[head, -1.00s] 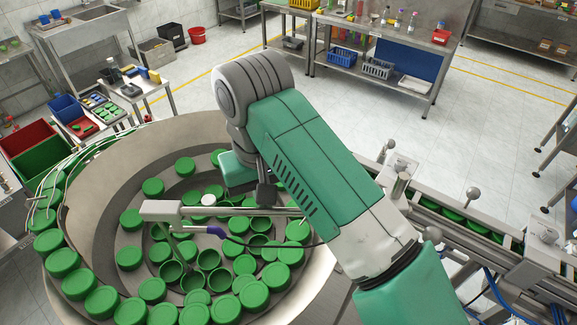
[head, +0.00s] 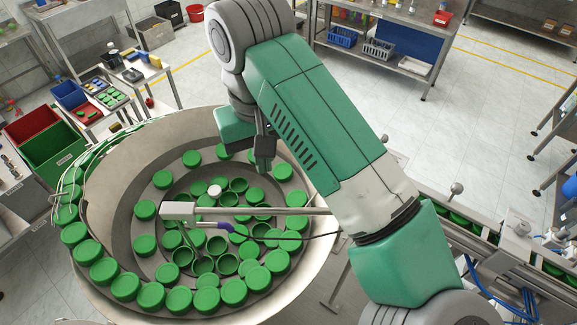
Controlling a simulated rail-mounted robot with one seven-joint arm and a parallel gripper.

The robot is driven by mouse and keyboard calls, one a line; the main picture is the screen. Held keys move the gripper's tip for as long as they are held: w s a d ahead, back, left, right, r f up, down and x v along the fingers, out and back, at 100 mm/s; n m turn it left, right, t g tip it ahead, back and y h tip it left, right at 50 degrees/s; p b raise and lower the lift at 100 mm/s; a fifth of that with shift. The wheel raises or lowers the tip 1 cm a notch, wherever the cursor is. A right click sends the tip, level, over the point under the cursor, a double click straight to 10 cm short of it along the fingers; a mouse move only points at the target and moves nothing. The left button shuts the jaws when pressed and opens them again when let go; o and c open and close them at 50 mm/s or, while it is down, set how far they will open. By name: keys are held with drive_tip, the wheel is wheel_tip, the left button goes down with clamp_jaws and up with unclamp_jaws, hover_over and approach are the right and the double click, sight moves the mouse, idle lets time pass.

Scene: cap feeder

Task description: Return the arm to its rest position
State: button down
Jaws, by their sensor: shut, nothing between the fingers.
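My gripper (head: 263,162) is shut and empty. It hangs below my grey and green arm in the head view, above the back right part of the round feeder bowl (head: 118,165). Its fingertips point down, and the picture does not show exactly how high they are above the caps. Green caps (head: 145,210) fill the bowl floor and ring its edge. One white cap (head: 214,191) lies among them near the middle.
A sensor bar with a grey box (head: 178,209) crosses over the bowl. A cap track (head: 470,222) runs off at the right. Red and green bins (head: 52,155) and a small cart (head: 140,88) stand at the left. The floor behind the arm is open.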

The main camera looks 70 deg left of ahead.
drive_tip(key=shift+r, duration=0.35)
